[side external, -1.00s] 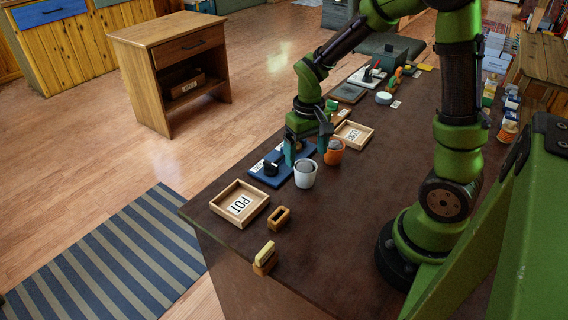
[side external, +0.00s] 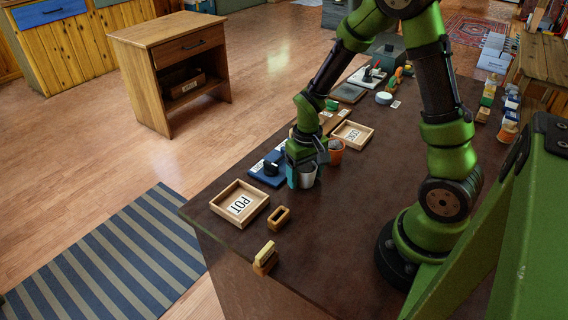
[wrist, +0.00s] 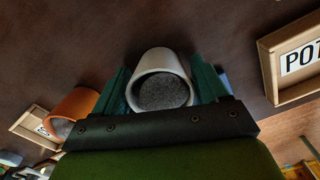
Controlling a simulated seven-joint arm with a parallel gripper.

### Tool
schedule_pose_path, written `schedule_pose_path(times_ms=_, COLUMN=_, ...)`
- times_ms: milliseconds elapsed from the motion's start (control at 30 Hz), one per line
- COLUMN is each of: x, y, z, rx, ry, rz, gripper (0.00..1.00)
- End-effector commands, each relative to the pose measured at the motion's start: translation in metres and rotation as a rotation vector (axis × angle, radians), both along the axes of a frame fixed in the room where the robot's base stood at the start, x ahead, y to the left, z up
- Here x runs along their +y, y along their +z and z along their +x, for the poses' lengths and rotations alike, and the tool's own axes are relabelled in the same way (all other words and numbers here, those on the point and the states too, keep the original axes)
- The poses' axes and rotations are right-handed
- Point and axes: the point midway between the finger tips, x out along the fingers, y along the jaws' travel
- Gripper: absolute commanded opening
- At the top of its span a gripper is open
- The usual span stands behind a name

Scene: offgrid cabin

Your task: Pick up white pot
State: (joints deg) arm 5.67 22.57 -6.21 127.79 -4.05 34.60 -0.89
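The white pot (side external: 308,181), filled with dark grey material, stands on the dark table. My gripper (side external: 306,172) is low over it, pointing down, and hides part of it in the side view. In the wrist view the white pot (wrist: 160,62) sits between the two green fingers (wrist: 162,88), one on each side. The fingers look spread around the pot; whether they touch it is hard to tell.
An orange pot (side external: 336,155) stands close behind the white pot. A blue board (side external: 262,179) with a black item lies to the left. A wooden tray labelled POT (side external: 221,203) is front left; another tray (side external: 366,131) is behind. Small wooden blocks (side external: 279,217) sit at the front.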

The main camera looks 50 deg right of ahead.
Motion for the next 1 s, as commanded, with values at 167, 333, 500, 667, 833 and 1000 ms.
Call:
schedule_pose_path(times_ms=167, x=0.0, y=0.0, z=0.0, rx=0.0, ry=0.0, rz=0.0, gripper=0.45)
schedule_pose_path(times_ms=333, x=0.0, y=0.0, z=0.0, rx=-0.001, ry=0.0, rz=0.0, gripper=0.3)
schedule_pose_path(times_ms=500, x=0.0, y=0.002, z=0.001, rx=-0.002, ry=0.0, rz=-0.001, gripper=0.3)
schedule_pose_path(times_ms=667, x=0.0, y=0.022, z=0.001, rx=-0.006, ry=0.001, rz=-0.001, gripper=0.3)
schedule_pose_path(times_ms=833, x=0.0, y=0.058, z=0.002, rx=-0.008, ry=0.002, rz=-0.001, gripper=0.3)
schedule_pose_path(times_ms=1000, x=0.0, y=0.087, z=0.001, rx=-0.006, ry=0.001, rz=-0.001, gripper=0.3)
